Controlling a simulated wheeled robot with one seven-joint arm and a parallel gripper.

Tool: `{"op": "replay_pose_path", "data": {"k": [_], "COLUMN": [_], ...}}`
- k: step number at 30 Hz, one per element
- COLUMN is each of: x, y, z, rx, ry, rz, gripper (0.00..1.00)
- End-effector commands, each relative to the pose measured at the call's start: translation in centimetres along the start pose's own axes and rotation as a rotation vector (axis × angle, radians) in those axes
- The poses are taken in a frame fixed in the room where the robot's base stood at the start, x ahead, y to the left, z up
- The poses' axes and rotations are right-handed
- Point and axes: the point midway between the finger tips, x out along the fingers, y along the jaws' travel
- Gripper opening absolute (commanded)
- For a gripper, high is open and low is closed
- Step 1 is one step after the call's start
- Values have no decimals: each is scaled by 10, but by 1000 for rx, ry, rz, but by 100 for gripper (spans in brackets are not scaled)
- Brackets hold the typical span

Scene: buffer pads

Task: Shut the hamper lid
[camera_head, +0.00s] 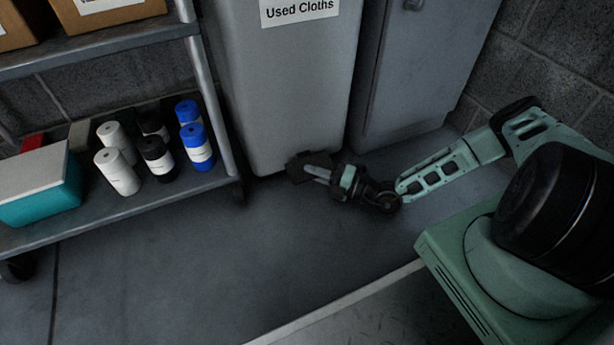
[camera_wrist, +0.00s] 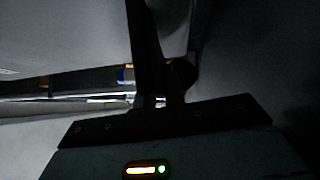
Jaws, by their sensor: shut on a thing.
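The hamper is a tall grey bin (camera_head: 285,95) labelled "Used Cloths", standing on the floor at the top middle of the head view. Its upper part and lid are outside the frame. My gripper (camera_head: 315,170) is low, in front of the bin's bottom edge near its right corner. It is shut on a small dark flat piece (camera_head: 298,168). I cannot tell whether this piece belongs to the bin. In the wrist view, my gripper's dark fingers (camera_wrist: 160,60) are close together, and the view is too dark to show what lies between them.
A grey cabinet (camera_head: 415,80) stands right of the bin. The floor (camera_head: 190,270) in front is clear.

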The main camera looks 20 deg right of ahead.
Motion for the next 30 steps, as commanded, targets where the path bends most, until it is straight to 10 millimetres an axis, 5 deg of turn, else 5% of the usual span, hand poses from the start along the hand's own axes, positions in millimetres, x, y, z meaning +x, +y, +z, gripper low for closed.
{"op": "replay_pose_path", "data": {"k": [5, 6, 8, 20, 30], "x": [0, 0, 0, 0, 4], "y": [0, 0, 0, 4, 45], "z": [1, 1, 1, 0, 3], "rx": [-1, -1, -1, 0, 0], "ry": [-1, -1, 0, 1, 1], "rz": [-3, -3, -3, -2, 0], "gripper": [0, 16, 33, 33, 33]}}
